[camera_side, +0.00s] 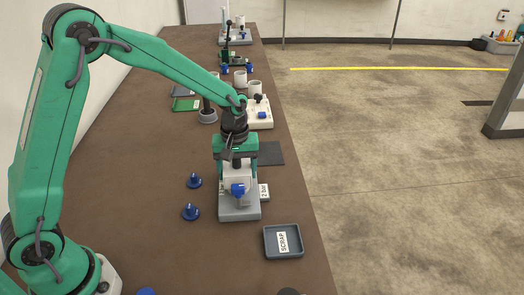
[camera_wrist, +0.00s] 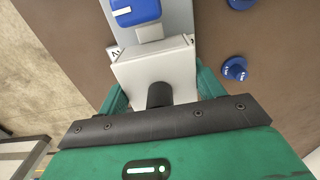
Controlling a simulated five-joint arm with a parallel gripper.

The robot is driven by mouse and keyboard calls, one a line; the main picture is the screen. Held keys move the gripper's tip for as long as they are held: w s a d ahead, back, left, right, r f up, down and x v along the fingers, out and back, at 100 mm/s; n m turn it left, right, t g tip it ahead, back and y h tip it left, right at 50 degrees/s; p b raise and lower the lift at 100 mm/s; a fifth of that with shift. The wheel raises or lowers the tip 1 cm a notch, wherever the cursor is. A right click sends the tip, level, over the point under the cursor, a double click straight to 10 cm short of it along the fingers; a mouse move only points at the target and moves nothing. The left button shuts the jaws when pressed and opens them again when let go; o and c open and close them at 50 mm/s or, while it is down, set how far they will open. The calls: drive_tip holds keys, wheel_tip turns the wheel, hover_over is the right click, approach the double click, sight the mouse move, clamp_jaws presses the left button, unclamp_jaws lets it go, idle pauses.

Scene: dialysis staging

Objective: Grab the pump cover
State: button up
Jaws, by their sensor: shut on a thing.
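The pump cover, which I take to be the light grey boxy part (camera_wrist: 140,72), fills the space between my green fingers in the wrist view. A short black cylinder (camera_wrist: 159,95) stands out from its near face. In the side view the pale part (camera_side: 236,172) is over a grey base (camera_side: 239,214). A blue knob (camera_side: 238,190) is in front of it, and it also shows in the wrist view (camera_wrist: 135,12). My gripper (camera_side: 237,160) points down, shut on the cover's sides. I cannot tell whether the cover touches the base; the fingers hide part of its sides.
Two blue knob-like pieces (camera_side: 194,181) (camera_side: 190,212) stand left of the base. A grey SCRAP tray (camera_side: 270,254) lies near the front right edge. A "2 bar" label (camera_side: 265,192) is beside the base. A dark mat (camera_side: 270,153) and another white unit (camera_side: 262,121) are behind.

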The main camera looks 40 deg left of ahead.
wheel_tip(320, 180, up, 7)
drive_tip(key=shift+f, duration=0.1)
idle(0.3)
idle(0.5)
